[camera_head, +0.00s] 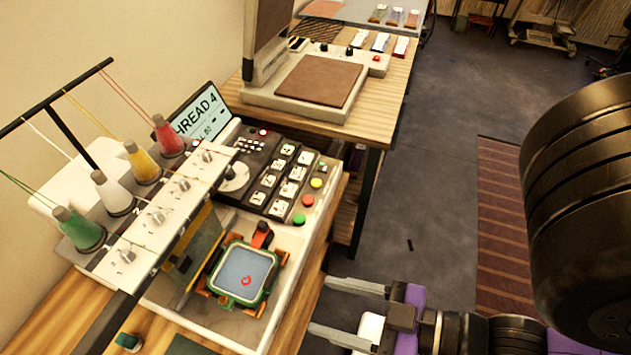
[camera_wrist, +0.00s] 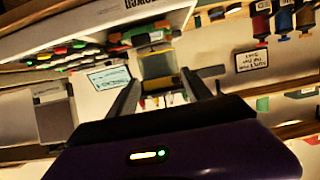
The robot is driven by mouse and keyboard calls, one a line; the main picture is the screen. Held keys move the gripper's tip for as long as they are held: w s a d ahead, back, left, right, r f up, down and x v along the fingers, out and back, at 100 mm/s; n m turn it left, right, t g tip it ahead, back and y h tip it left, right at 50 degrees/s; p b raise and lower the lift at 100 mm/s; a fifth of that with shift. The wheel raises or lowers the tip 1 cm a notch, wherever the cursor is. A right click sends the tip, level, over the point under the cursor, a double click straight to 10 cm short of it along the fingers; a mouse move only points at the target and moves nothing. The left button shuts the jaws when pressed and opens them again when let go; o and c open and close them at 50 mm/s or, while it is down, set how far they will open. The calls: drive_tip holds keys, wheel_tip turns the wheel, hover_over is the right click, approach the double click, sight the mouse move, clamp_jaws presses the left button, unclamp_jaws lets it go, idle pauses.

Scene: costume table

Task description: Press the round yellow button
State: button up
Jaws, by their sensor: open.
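The round yellow button (camera_head: 316,183) is on the right side of the white embroidery machine's control panel (camera_head: 262,172) in the head view. A red button (camera_head: 308,200) and a green button (camera_head: 299,219) sit below it in the same row. My gripper (camera_head: 321,306) is at the lower middle, beside the machine's front right corner, its two fingers spread apart and empty. It is apart from the button, lower in the picture.
An embroidery hoop (camera_head: 240,275) and colored thread cones (camera_head: 140,162) are on the machine. A tilted screen (camera_head: 201,117) reads thread 4. A second machine (camera_head: 317,80) stands on the table behind. The dark floor (camera_head: 430,190) to the right is mostly clear.

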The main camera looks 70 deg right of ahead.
clamp_jaws()
idle(1.8)
